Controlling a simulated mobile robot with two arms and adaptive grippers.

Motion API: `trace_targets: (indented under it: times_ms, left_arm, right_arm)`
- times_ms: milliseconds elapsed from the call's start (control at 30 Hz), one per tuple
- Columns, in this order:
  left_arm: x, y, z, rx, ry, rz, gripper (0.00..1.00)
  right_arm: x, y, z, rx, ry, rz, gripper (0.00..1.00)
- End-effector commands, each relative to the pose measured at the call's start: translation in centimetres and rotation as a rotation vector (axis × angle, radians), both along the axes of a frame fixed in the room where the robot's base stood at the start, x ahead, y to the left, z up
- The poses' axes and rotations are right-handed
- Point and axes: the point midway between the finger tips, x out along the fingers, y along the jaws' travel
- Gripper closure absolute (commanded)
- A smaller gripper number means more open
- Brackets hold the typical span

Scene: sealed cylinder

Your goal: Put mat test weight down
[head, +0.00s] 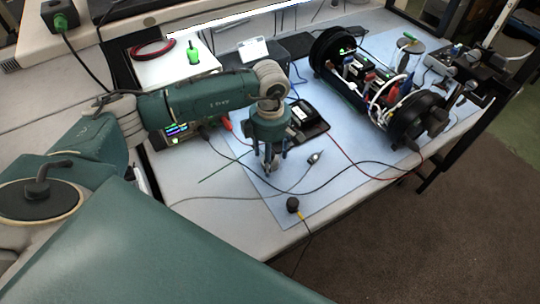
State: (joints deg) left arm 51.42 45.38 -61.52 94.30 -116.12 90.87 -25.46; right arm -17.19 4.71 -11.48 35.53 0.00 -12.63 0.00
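A small black cylindrical weight (293,204), which looks like the mat test weight, sits near the front edge of the light blue mat (262,186). A lead with a yellow part runs from it over the table's front edge. My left gripper (271,168) points down above the mat, behind and to the left of the weight and apart from it. Its fingers look close together, but at this size I cannot tell whether they are shut or hold anything small. My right gripper is not in view.
An open black-ended cylinder assembly (375,88) with wires lies at the right of the mat. A black meter (301,113) stands behind my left gripper. A small silver-tipped probe (315,158) and several loose cables cross the mat. The mat's front part is mostly clear.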

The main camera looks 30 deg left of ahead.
Motion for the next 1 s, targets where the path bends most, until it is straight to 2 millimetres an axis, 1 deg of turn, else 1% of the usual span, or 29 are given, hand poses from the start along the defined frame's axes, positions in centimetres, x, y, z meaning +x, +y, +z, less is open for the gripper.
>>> trace_targets:
  times_ms: [200,300,367,467,700,800,900,1000]
  left_arm:
    - [0.0,0.0,0.1,0.000,0.000,0.000,0.39]
    - [0.0,0.0,0.6,0.000,0.000,0.001,0.39]
    - [0.2,0.0,0.9,-0.001,-0.005,0.000,0.39]
    - [0.2,0.0,2.5,0.000,-0.007,-0.001,0.39]
    - [0.2,0.0,7.8,0.000,-0.008,-0.001,0.39]
    - [0.1,0.0,9.6,0.000,-0.006,-0.001,0.39]
    - [0.1,0.0,11.0,0.001,-0.004,0.001,0.39]
    - [0.0,0.0,11.9,0.000,-0.002,0.000,0.39]
  right_arm:
    - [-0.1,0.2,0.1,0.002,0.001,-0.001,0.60]
    - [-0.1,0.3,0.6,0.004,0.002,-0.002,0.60]
    - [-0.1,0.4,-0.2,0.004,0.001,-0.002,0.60]
    - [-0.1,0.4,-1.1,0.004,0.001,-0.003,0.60]
    - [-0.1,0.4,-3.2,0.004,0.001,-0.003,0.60]
    - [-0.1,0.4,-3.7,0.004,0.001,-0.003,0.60]
    - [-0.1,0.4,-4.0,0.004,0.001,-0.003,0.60]
    - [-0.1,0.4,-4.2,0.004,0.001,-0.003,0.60]
